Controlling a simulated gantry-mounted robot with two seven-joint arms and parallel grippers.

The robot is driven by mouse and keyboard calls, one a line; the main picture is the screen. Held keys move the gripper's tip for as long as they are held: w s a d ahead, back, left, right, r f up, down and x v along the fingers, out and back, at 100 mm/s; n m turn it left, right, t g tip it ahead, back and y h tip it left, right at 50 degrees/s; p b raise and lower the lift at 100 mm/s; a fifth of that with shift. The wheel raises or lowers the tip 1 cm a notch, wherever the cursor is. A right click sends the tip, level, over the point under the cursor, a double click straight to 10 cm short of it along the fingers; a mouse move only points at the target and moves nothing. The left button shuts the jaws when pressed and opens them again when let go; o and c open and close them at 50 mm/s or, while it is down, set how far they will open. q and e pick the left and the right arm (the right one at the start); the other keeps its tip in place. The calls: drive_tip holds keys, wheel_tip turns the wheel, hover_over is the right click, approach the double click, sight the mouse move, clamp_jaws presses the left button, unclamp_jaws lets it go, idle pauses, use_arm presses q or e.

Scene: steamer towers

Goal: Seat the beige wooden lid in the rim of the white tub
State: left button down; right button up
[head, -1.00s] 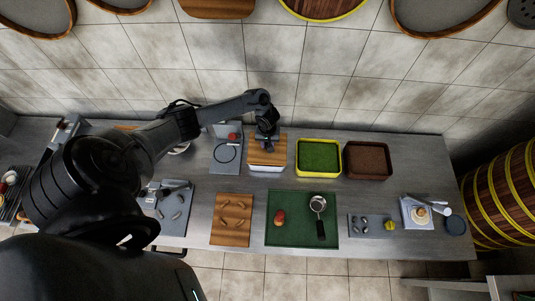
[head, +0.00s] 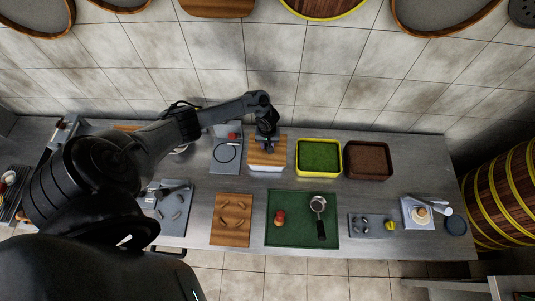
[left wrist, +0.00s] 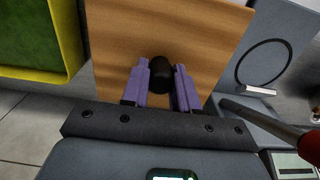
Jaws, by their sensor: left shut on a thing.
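The beige wooden lid (head: 258,158) lies over the white tub (head: 266,168), whose front wall shows below the lid's near edge. I cannot tell whether the lid is down inside the rim or resting on it. My left gripper (head: 267,145) is above the lid, shut on its dark knob. In the left wrist view the purple fingers (left wrist: 162,80) stand either side of the knob (left wrist: 163,72), with the lid (left wrist: 205,35) behind. The tub is hidden under the lid there. My right gripper is not in view.
A yellow-rimmed green tub (head: 297,160) stands close to the right of the white tub, and a brown tub (head: 346,163) beyond it. A grey board (head: 226,161) with a black ring lies at left. A wooden board (head: 231,219) and green board (head: 279,238) lie in front.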

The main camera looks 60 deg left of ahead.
use_arm(q)
drive_tip(key=shift+f, duration=0.2)
drive_tip(key=c, duration=0.8)
unclamp_jaws()
drive_tip(key=shift+r, duration=0.55)
wheel_tip(320, 180, up, 10)
drive_tip(key=shift+f+p, duration=0.1)
drive_tip(key=shift+p, duration=0.95)
